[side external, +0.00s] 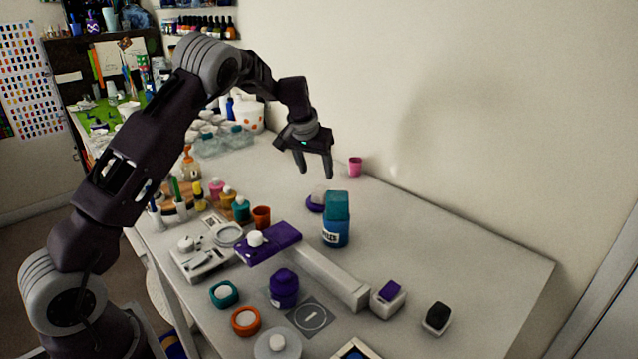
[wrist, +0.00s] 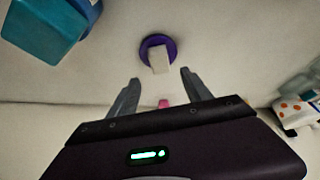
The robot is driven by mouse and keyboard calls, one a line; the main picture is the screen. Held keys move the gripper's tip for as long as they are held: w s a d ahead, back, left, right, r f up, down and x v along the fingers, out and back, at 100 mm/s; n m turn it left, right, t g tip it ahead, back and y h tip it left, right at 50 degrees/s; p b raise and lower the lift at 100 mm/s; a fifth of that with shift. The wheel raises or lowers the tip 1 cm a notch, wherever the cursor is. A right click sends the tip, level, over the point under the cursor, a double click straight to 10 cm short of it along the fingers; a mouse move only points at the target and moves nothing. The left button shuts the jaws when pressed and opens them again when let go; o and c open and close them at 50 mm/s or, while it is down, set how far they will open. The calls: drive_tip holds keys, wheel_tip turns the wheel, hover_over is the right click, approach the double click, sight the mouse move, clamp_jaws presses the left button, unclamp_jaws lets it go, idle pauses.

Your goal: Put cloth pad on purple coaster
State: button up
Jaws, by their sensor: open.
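A purple round coaster (side external: 313,208) lies on the table behind the blue bottle; it also shows in the wrist view (wrist: 146,48). A pale block that looks like the cloth pad (side external: 319,192) rests on the coaster, and in the wrist view the pad (wrist: 159,60) sits toward the coaster's near edge, partly overlapping it. My gripper (side external: 315,173) is open and empty above the pad. In the wrist view the gripper's fingers (wrist: 159,77) are spread, with the pad ahead between their tips and apart from them.
A blue bottle with a teal cap (side external: 336,232) stands close in front of the coaster. A pink cup (side external: 355,166) stands near the wall. A purple slab with a white knob (side external: 270,244) and several jars stand nearer. The table's right side is mostly clear.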

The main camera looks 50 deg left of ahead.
drive_tip(key=s+d+r+m+t+h, duration=0.1)
drive_tip(key=s+d+r, duration=0.75)
drive_tip(key=s, duration=0.25)
drive_tip(key=s+d+r+m+h, duration=0.1)
drive_tip(key=s+d+r+h, duration=0.1)
drive_tip(key=s+d+r, duration=0.65)
drive_tip(key=s+d+f+m, duration=0.1)
drive_tip(key=s+d+f, duration=0.1)
drive_tip(key=s, duration=0.9)
drive_tip(key=s+d+f+m+y, duration=0.1)
drive_tip(key=s+f, duration=0.1)
drive_tip(key=s, duration=0.8)
drive_tip(key=shift+s+d+m, duration=0.3)
drive_tip(key=shift+s+d, duration=0.1)
